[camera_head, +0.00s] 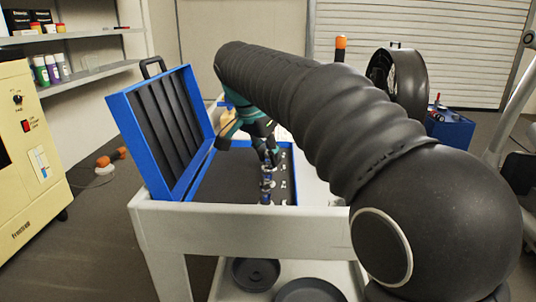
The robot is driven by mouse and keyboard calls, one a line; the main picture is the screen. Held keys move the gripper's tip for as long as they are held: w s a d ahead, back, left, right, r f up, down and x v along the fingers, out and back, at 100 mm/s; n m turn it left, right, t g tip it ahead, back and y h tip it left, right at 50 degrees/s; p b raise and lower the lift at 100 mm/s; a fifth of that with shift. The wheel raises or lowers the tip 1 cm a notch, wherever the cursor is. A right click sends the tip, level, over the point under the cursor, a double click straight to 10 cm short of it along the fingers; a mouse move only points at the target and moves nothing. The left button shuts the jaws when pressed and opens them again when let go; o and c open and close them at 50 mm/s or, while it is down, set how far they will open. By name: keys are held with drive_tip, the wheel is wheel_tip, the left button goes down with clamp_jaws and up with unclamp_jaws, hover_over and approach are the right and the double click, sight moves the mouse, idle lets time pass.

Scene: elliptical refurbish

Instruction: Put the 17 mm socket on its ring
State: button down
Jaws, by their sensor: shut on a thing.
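A blue case (125,120) stands open on the light grey cart, its lid raised at the left. Its dark inside (230,178) holds a column of small metallic pieces (283,184) near the right edge. My gripper (268,164) points down into the case from above, beside that column. It is shut on a small metallic piece with blue on it, likely the 17 mm socket (266,186). The piece looks upright, but it is too small to read a size. I cannot tell whether it touches the case floor. The ring for it cannot be made out.
The cart's front rail (235,218) runs below the case. Dark round weights (256,273) lie on the lower shelf. My arm covers the cart's right part. A cream machine (25,150) stands at the left and a black fan-like wheel (402,85) behind at the right.

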drive_tip(key=shift+f, duration=0.15)
drive_tip(key=c, duration=0.9)
unclamp_jaws()
drive_tip(key=p+v, duration=0.2)
drive_tip(key=v, duration=1)
